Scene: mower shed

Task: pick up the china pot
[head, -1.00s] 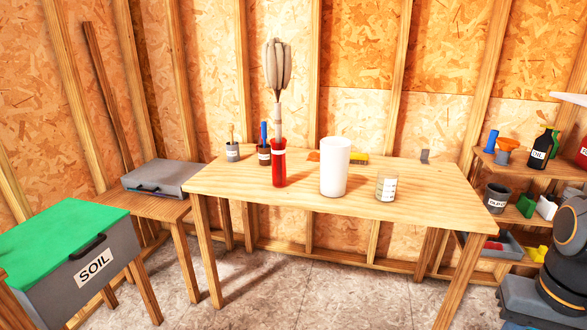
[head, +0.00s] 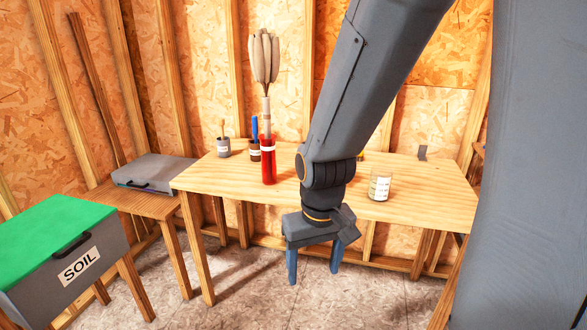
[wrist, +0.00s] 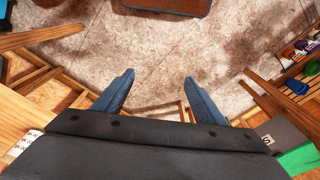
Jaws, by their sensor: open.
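A plain white upright cylinder, perhaps the china pot, stood near the middle of the wooden table (head: 215,180) in the earlier head view; my arm now hides that spot. Other small containers on the table are a grey labelled pot (head: 223,148) with a handle sticking out, a dark brown labelled pot (head: 254,154) with a blue thing in it, and a tall red vessel (head: 268,165) holding a grey duster. My gripper (head: 314,275) is open and empty, pointing down in front of the table's front edge.
A grey case (head: 153,170) lies on a low bench at left, behind a green-lidded SOIL box (head: 75,255). Floor (head: 240,280) is open before the table.

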